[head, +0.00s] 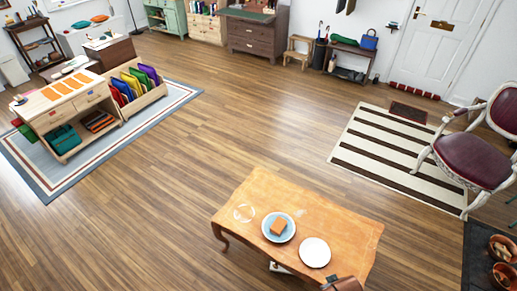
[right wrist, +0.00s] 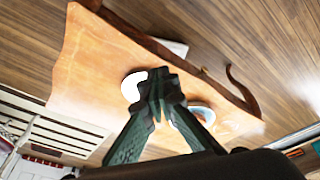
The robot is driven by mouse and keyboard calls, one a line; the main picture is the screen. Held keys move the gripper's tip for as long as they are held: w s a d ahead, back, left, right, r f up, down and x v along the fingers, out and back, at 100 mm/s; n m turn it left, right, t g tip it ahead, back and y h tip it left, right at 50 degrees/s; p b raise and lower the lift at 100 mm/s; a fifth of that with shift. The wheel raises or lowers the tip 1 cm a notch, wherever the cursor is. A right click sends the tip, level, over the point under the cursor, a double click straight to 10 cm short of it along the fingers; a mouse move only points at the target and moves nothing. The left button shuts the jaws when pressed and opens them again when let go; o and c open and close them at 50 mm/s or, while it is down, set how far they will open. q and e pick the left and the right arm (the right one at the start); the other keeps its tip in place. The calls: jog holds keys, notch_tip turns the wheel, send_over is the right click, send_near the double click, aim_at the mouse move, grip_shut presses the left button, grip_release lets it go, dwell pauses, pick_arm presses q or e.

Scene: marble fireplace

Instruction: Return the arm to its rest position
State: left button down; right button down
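My right gripper (right wrist: 157,88) shows in the right wrist view with its dark green fingers drawn together at the tips. I see nothing held between them. Behind them is the wooden table (right wrist: 85,75), which also stands at the lower middle of the head view (head: 345,232). In the right wrist view the fingers partly cover the white plate (right wrist: 131,88) and the blue-rimmed plate (right wrist: 203,112). My left gripper is in neither view.
A clear round dish (head: 244,213) lies at the table's left. A wooden cabinet with colourful folders (head: 70,103) stands at left. The wood floor between is clear.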

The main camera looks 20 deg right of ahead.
jog(key=s+a+f+g, duration=0.1)
jog(key=s+f, duration=0.1)
jog(key=f, duration=1.1)
jog(key=s+f, duration=0.3)
jog(key=f, duration=0.9)
jog(key=s+f+n+g, duration=0.1)
jog(key=s+f, duration=1.4)
jog(key=s, duration=0.3)
jog(key=shift+a+f+y, duration=0.2)
jog(key=shift+f+y, duration=0.05)
jog(key=shift+y, duration=0.05)
jog(key=shift+s, duration=0.1)
